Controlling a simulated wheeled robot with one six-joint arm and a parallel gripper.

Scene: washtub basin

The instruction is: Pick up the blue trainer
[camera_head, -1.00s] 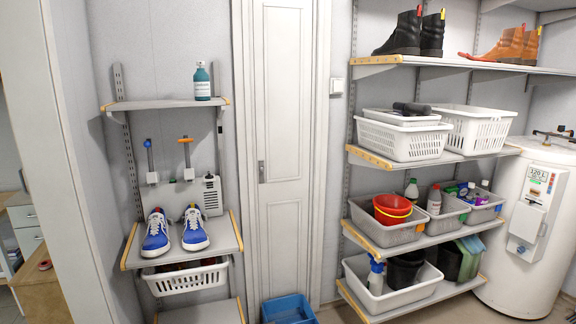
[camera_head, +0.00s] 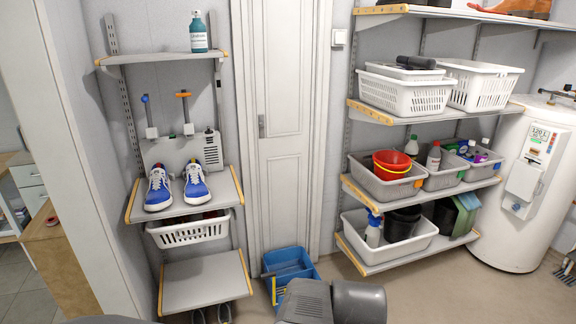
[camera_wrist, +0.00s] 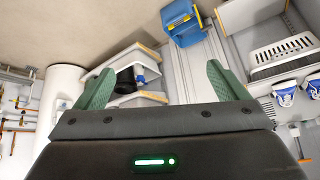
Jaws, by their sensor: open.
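A pair of blue trainers with white toes and laces stands on the middle shelf of the left rack. The left trainer (camera_head: 158,188) and the right trainer (camera_head: 195,183) sit side by side, apart, toes forward. Both also show at the right edge of the wrist view, as one blue trainer (camera_wrist: 284,93) and another (camera_wrist: 314,86). My gripper (camera_wrist: 162,82) is open and empty, its two green fingers wide apart, well away from the trainers. In the head view only grey parts of my arm show at the bottom; the fingers are not in that view.
A white basket (camera_head: 190,232) hangs under the trainers' shelf (camera_head: 225,192). A bottle (camera_head: 198,32) stands on the shelf above. A blue crate (camera_head: 287,262) lies on the floor by the door. Shelves with tubs and a white boiler (camera_head: 520,190) stand at right.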

